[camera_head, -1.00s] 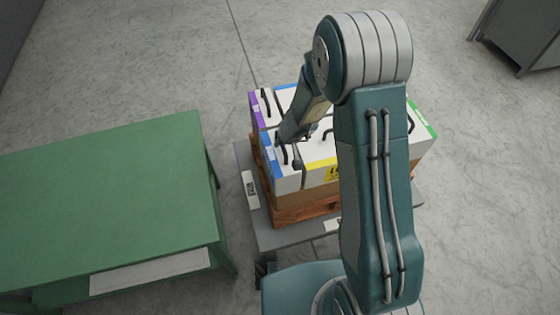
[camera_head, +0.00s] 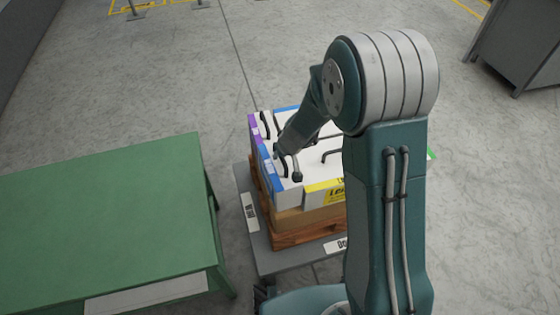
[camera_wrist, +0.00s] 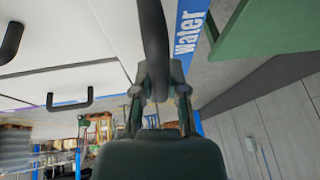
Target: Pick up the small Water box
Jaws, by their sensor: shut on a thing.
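The small Water box (camera_head: 284,191) is white with a blue edge and sits at the near left corner of a stack of boxes in the head view. Its blue strip lettered "Water" (camera_wrist: 188,32) shows in the wrist view. My gripper (camera_wrist: 158,96) is shut on the box's black handle, which runs up between the fingers in the wrist view. In the head view my gripper (camera_head: 280,152) is small and partly hidden by my arm. I cannot tell whether the box is clear of what is under it.
A yellow-labelled box (camera_head: 325,192) is beside it, and a purple-edged box (camera_head: 254,128) is behind. The stack stands on a wooden pallet (camera_head: 290,238) over a grey platform (camera_head: 247,222). A green table (camera_head: 110,210) stands left, with a gap between.

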